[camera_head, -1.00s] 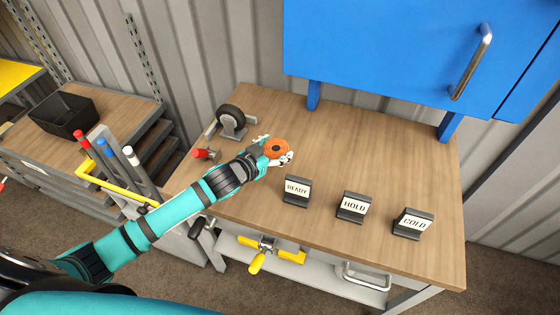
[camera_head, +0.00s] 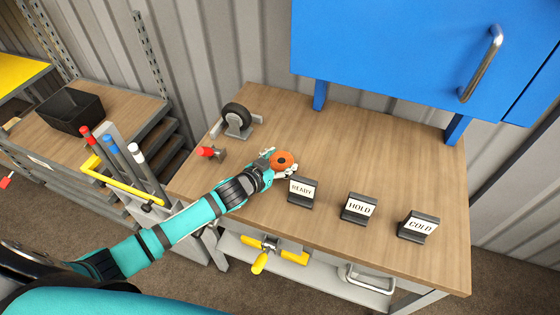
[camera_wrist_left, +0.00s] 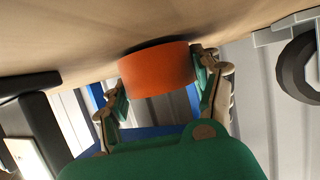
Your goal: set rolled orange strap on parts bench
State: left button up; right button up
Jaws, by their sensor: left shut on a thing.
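The rolled orange strap (camera_head: 282,160) is a round orange roll with a dark centre, at the left part of the parts bench (camera_head: 370,155), behind the READY sign. My left gripper (camera_head: 279,164) is shut on it, with a finger on each side. In the left wrist view the strap (camera_wrist_left: 157,70) sits between the two fingertips (camera_wrist_left: 158,82), close against the wooden top with a dark shadow beside it. I cannot tell whether it touches the wood. My right gripper is not in view.
READY (camera_head: 303,192), HOLD (camera_head: 358,208) and COLD (camera_head: 418,226) signs stand along the bench front. A caster wheel (camera_head: 237,118) and a red-tipped piece (camera_head: 211,152) are at the left end. A blue cabinet (camera_head: 400,45) hangs above the back. The bench middle is clear.

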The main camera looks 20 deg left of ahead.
pick_arm(q)
jog(key=o, duration=1.3)
jog(key=shift+s+f, duration=0.1)
jog(key=shift+f, duration=0.1)
jog(key=shift+r, duration=0.45)
jog(key=shift+s+a+r+p, duration=0.1)
jog(key=shift+s+r+p, duration=0.15)
jog(key=shift+p, duration=0.05)
jog(key=v, duration=1.1)
jog(key=shift+s+r+b, duration=0.15)
jog(key=shift+r+b, duration=0.05)
jog(key=shift+b, duration=0.1)
jog(key=shift+f, duration=0.1)
